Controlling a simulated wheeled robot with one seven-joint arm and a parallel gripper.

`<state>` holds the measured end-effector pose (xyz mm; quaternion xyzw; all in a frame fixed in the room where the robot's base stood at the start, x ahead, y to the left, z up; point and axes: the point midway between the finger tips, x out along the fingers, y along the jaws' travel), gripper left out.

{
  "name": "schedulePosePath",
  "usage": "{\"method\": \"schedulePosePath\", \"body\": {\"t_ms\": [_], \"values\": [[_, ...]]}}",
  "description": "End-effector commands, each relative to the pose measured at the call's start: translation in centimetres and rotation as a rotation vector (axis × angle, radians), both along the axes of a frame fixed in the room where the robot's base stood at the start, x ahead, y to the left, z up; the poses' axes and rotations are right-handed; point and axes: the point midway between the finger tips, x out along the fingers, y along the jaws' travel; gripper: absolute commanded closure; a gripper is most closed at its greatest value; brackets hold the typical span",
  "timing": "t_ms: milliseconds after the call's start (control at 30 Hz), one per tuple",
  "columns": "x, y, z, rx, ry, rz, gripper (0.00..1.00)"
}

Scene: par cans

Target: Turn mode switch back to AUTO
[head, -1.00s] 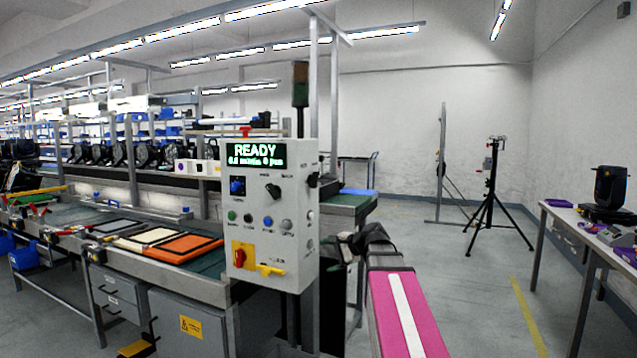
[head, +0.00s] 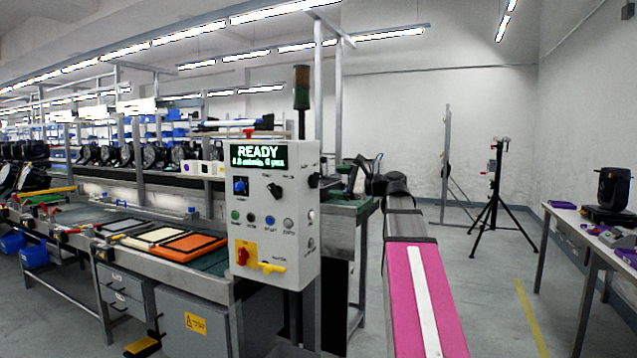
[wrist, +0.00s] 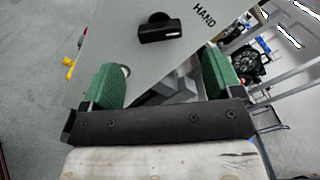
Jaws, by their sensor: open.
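A grey control box (head: 275,215) with a green READY display stands at the centre of the head view. On its right side face is a black mode switch knob (head: 313,180), seen edge-on. In the wrist view the black knob (wrist: 160,27) is on the grey face, with the word HAND beside it to the right. An AUTO label is not visible. My gripper (wrist: 163,82) has green fingers, spread apart and empty, below the knob in that picture and not touching it. In the head view my gripper (head: 364,170) is dark, right of the box.
The box's front has another black knob (head: 274,190), several buttons and a red-yellow switch (head: 245,254). A workbench with an orange frame (head: 188,244) lies left. A tripod (head: 495,195) and table (head: 570,225) stand right, with open floor between.

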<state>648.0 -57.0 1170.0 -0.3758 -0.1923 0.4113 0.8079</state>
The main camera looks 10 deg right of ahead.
Motion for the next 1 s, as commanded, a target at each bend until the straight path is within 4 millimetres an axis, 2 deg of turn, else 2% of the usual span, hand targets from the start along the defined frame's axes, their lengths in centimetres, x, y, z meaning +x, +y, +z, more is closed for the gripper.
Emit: {"method": "schedulePosePath", "body": {"t_ms": [200, 400, 600, 867, 967, 1000], "values": [[2.4, 3.2, 0.0, -0.001, 0.001, 0.003, 0.15], [3.9, 5.1, -0.1, -0.001, 0.001, 0.001, 0.15], [4.4, 6.0, -0.1, -0.002, 0.000, 0.000, 0.15], [4.4, 6.1, -0.1, -0.002, 0.000, 0.000, 0.15], [4.4, 6.1, -0.1, -0.002, 0.000, 0.000, 0.44], [4.4, 6.1, -0.1, -0.002, 0.000, 0.000, 0.57]]}}
